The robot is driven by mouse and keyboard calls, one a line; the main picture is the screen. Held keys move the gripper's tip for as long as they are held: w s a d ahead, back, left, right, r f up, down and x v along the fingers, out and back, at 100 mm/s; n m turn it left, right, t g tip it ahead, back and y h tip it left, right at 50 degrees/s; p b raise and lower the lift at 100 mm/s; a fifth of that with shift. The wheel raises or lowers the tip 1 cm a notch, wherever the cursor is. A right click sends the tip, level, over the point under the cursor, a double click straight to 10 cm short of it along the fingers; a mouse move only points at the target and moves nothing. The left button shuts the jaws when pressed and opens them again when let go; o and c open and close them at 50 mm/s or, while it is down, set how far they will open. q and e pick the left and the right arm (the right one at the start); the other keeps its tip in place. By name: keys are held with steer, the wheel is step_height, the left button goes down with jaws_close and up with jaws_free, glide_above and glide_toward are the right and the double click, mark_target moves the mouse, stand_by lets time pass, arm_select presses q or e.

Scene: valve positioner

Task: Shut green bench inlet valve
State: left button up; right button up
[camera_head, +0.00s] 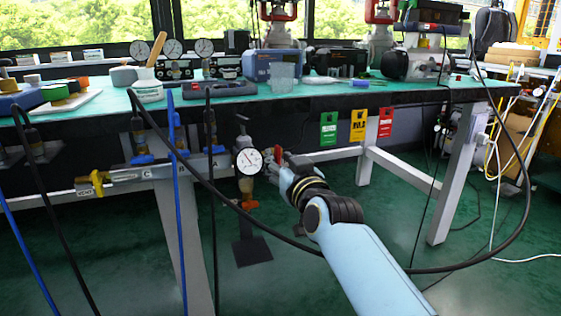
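The green-topped bench (230,105) spans the view. A metal pipe with fittings runs below its front edge. On this pipe I see a valve with a yellow handle (97,184) at the left end and blue handles (142,159) further right. A round white gauge (249,161) stands on the line, with an orange-red handle (249,204) below it. I cannot tell which is the inlet valve. My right gripper (274,164) is just right of the gauge, by a small red part (278,154). Its fingers are too small to read, and contact is unclear. My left gripper is out of view.
Black hoses and a blue hose (177,150) hang in front of the bench; one black hose loops under my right arm. A white bench leg (456,175) stands at right.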

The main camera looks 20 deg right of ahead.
steer(key=shift+r, duration=0.2)
steer(key=s, duration=0.8)
steer(key=shift+d, duration=0.15)
steer(key=shift+f, duration=0.15)
